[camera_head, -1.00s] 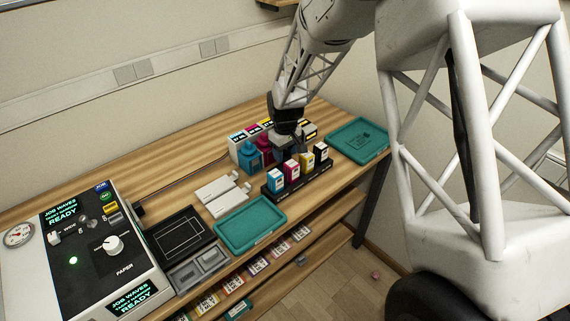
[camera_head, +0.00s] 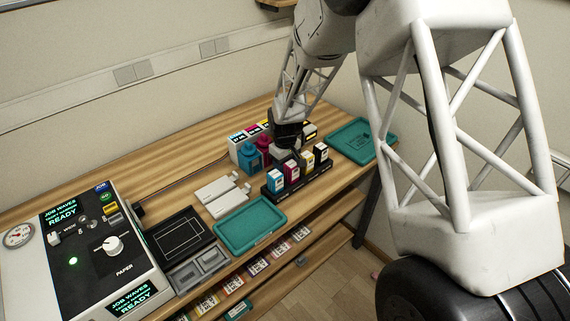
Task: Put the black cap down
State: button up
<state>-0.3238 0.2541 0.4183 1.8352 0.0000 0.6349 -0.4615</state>
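My gripper (camera_head: 291,146) is low over the back part of the table, behind the row of small cartridges and beside the ink bottles. It is small and dark here, and its fingertips are partly hidden, so I cannot tell whether it is open or shut. I cannot make out the black cap; it may be hidden by the gripper. A teal tray (camera_head: 362,138) lies to the right of the gripper, and another teal tray (camera_head: 250,226) lies at the front edge. Both look empty.
A cyan bottle (camera_head: 249,157) and a magenta bottle (camera_head: 263,147) stand left of the gripper. A black rack (camera_head: 300,182) holds several cartridges in front. White boxes stand behind. Pale flat parts (camera_head: 222,194) lie left, near the control machine (camera_head: 88,245).

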jog(key=shift+f, duration=0.15)
jog(key=o, duration=0.9)
notch_tip(320, 180, up, 12)
dwell(0.7)
dwell(0.6)
